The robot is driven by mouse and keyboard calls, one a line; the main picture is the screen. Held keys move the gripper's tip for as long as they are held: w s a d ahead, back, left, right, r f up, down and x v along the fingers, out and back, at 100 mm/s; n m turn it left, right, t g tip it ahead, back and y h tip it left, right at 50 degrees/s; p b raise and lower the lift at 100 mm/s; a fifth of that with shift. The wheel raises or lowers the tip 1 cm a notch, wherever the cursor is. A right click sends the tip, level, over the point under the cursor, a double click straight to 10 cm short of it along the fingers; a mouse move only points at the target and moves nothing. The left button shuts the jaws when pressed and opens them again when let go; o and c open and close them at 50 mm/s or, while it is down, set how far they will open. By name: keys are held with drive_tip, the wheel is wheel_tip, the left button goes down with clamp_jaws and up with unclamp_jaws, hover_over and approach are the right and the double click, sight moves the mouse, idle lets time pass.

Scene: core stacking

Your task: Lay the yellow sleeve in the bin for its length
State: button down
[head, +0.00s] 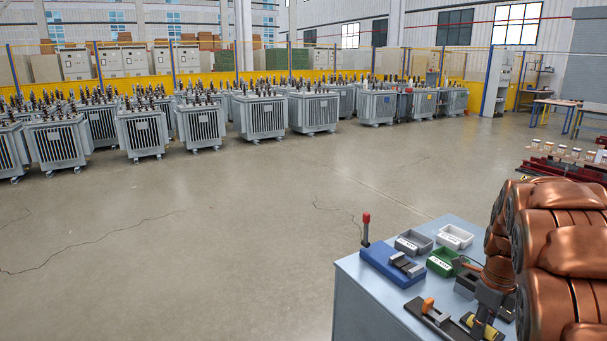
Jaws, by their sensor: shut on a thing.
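The yellow sleeve (490,332) is low at the right, on or just above a dark plate with a light fitting. My gripper (479,325) reaches down over it and is shut on it; the fingers hide its middle, and I cannot tell whether it touches the plate. Several small open bins stand farther back on the blue-grey bench: a grey bin (402,246), a white bin (467,243), a green bin (434,265) and a dark bin (463,291) partly hidden by my arm. The grey, white and green bins carry labels. I cannot tell which bin the task means.
An orange-handled clamp (428,306) on a dark plate sits left of my gripper. The bench top (378,296) is bare at the front left. My copper-coloured arm covers the right side.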

drive_tip(key=shift+r+p, duration=0.6)
drive_tip(key=shift+r, duration=1.3)
